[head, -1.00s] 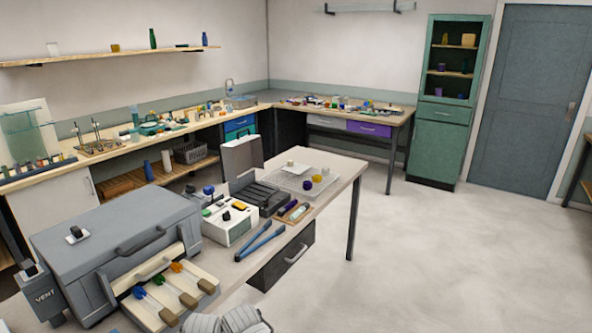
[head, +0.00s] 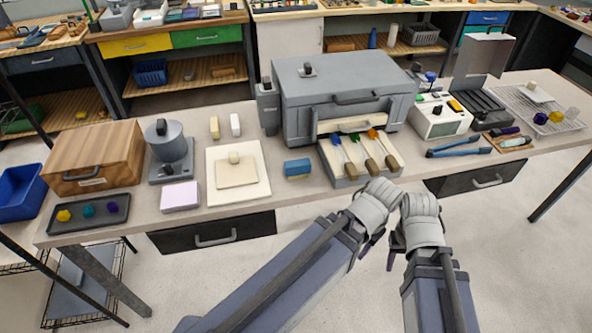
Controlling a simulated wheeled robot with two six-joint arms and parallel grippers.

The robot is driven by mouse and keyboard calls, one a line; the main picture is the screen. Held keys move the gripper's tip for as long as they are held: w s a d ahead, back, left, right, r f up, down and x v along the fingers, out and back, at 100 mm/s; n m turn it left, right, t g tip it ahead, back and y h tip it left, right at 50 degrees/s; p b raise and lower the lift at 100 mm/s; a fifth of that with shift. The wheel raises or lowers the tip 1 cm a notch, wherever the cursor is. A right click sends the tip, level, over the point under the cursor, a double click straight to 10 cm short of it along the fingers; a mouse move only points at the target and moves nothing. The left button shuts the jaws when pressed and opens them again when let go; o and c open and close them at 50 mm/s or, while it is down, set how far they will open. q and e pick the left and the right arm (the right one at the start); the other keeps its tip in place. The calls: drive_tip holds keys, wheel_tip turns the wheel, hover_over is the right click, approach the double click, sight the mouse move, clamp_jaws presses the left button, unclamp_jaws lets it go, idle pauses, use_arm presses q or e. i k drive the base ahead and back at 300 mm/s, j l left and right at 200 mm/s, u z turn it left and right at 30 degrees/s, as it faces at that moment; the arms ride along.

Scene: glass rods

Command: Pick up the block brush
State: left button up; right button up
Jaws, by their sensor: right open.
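The block brush looks to be the small blue block with a tan underside (head: 297,168), lying on the bench left of the tray of coloured-handled tools. Its bristles are too small to make out. My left gripper (head: 376,203) is over the bench's front edge, to the right of and nearer than the blue block, not touching it. My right gripper (head: 420,212) is beside it on the right, farther from the block, open and with nothing seen in it. The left jaws are not clear enough to judge.
A grey furnace-like box (head: 340,90) stands behind the tool tray (head: 345,182). Left of the block are a cream board (head: 238,195), a lilac pad (head: 180,196) and a grey pot (head: 168,142). Blue tongs (head: 458,148) lie right. Bench around the block's front is clear.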

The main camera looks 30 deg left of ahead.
sight(301, 168)
drive_tip(key=u, duration=0.95)
